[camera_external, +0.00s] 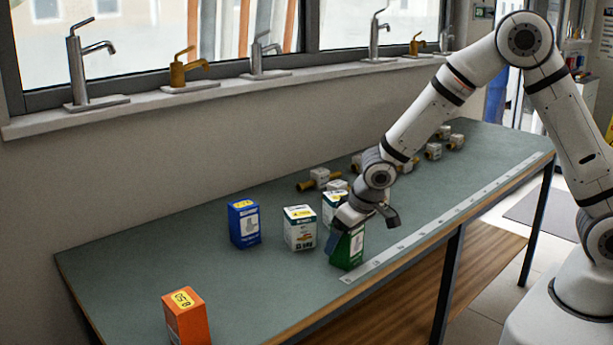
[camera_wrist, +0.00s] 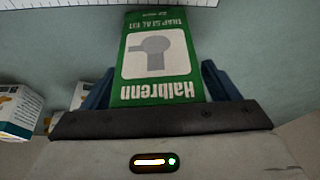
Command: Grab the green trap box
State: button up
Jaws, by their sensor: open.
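The green trap box (camera_external: 348,250) stands on the workbench close to the ruler strip, partly hidden by my gripper in the external view. In the wrist view the green trap box (camera_wrist: 156,60) shows its printed front with a white picture of a trap, upside down. My gripper (camera_wrist: 158,92) is open, with one blue finger on each side of the box. A narrow gap seems to show at the right finger; contact on the left is hard to tell. In the external view my gripper (camera_external: 340,238) is low at the box's upper part.
White boxes (camera_external: 300,228) and (camera_external: 333,204) stand just left of and behind the green box. A blue box (camera_external: 244,223) and an orange box (camera_external: 186,317) stand further left. Brass valves (camera_external: 320,178) lie behind. The ruler strip (camera_external: 450,217) runs along the bench's front edge.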

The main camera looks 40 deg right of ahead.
jog(key=shift+c, duration=0.4)
jog(key=c, duration=1.1)
